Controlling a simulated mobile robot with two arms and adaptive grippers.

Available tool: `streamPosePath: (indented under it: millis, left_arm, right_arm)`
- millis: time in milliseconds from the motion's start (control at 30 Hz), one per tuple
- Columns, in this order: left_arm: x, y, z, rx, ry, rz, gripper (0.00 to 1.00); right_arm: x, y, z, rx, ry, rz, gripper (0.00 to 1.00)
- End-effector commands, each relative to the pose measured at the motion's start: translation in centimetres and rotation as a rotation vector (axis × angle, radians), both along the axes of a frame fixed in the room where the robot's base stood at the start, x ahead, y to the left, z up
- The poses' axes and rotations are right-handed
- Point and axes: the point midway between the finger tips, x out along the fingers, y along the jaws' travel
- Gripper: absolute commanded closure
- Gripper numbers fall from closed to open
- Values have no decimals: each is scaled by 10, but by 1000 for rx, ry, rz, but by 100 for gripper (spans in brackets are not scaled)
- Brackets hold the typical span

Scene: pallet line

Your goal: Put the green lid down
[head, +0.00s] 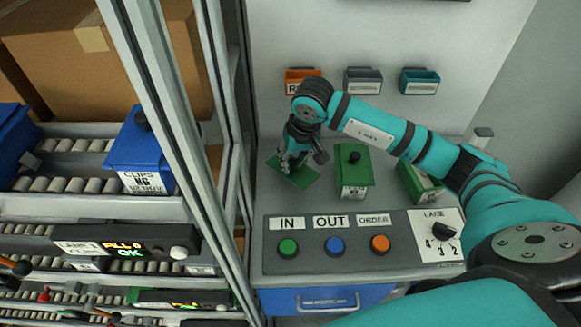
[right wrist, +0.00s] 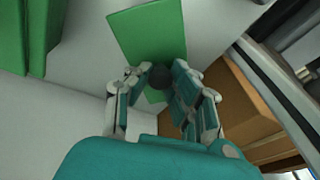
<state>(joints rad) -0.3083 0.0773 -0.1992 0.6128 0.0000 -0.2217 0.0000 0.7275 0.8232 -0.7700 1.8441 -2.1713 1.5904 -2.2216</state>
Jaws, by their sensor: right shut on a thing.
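The green lid (head: 297,174) is a flat green plate at the left of the grey bench top. My right gripper (head: 291,158) is above it, shut on its dark knob. The right wrist view shows the lid (right wrist: 148,32) beyond the fingers (right wrist: 160,90), with the dark knob between them. I cannot tell whether the lid touches the bench. A green box (head: 353,177) with a black knob on top stands to the right of the lid. Another green box (head: 420,182) is farther right, partly hidden by my arm. My left gripper is not in view.
A button panel (head: 360,240) with a lane dial (head: 446,231) lies along the bench front. Three small bins (head: 362,81) hang on the wall behind. A metal frame post (head: 165,130) stands left, before rollers with a blue box (head: 140,150) and a cardboard box (head: 100,60).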

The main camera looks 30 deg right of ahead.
Motion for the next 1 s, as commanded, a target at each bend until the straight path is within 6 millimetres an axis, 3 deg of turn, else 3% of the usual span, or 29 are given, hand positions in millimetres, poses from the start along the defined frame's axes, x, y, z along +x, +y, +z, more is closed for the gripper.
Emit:
streamPosePath:
  millis: [333, 733, 767, 900, 1000]
  left_arm:
    - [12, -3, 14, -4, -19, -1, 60]
    - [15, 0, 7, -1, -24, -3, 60]
    - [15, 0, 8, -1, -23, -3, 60]
    - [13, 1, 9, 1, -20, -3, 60]
    - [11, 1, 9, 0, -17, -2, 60]
  right_arm:
    - [-1, 0, -37, 1, 2, -2, 100]
    - [0, 0, -45, 0, -2, 0, 100]
    - [0, 0, -44, 0, -1, 0, 78]
    - [0, 0, -43, 0, -1, 0, 60]
    - [0, 0, -43, -1, 0, 0, 57]
